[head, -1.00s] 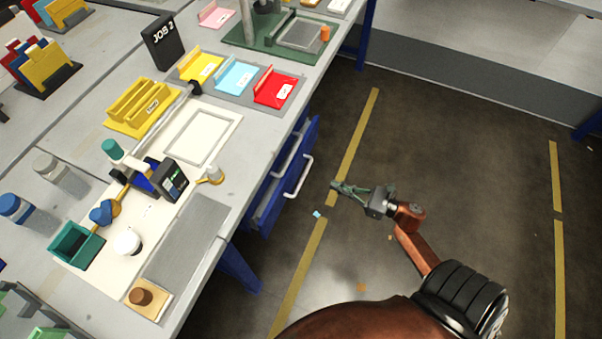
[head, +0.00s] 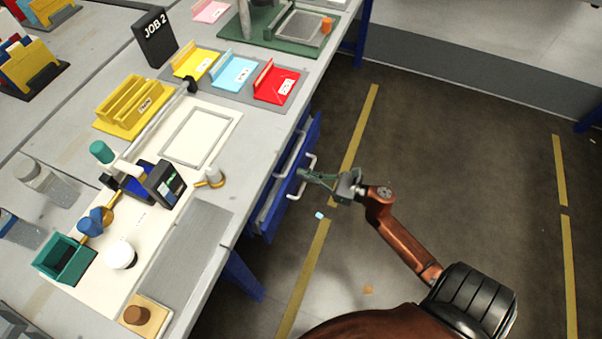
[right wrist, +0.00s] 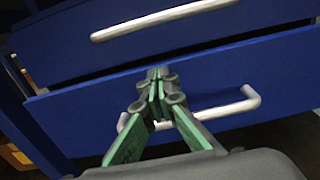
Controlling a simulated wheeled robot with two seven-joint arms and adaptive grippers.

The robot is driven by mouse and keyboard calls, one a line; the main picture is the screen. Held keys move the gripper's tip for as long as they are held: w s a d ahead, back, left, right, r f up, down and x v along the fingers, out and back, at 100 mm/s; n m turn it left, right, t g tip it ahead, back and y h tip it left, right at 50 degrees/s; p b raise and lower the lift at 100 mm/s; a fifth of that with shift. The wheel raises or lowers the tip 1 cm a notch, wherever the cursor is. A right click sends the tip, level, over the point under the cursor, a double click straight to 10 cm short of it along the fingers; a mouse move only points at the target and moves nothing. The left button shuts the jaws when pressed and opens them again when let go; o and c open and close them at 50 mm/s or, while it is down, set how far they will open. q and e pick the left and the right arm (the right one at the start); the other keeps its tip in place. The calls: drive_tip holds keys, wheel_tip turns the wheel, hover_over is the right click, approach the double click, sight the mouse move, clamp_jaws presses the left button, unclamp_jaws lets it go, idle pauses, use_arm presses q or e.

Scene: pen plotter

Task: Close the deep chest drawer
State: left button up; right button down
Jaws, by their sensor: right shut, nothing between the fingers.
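The blue deep chest drawer (head: 273,219) stands out from under the bench in the head view, its front panel away from the chest. In the right wrist view its front (right wrist: 85,115) lies below another blue drawer front, with its top edge jutting out. Its white bar handle (right wrist: 235,107) is partly hidden behind my fingers. My right gripper (head: 303,173) is shut and empty, its tips at the drawer front near the handle. The right wrist view shows the closed fingertips (right wrist: 157,76) over the front's upper part; I cannot tell whether they touch. My left gripper is out of view.
The upper drawer front (right wrist: 205,35) with its own white handle (right wrist: 160,20) sits above. The grey bench top (head: 215,185) carries trays, a teal bin (head: 65,262) and plotter parts. The floor (head: 450,170) to the right is open.

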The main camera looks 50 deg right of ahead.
sight(295, 171)
drive_tip(key=shift+w+a, duration=0.1)
drive_tip(key=shift+w, duration=0.1)
drive_tip(key=x, duration=0.2)
drive_tip(key=shift+w+a, duration=0.1)
drive_tip(key=shift+w, duration=0.15)
drive_tip(key=shift+s, duration=0.1)
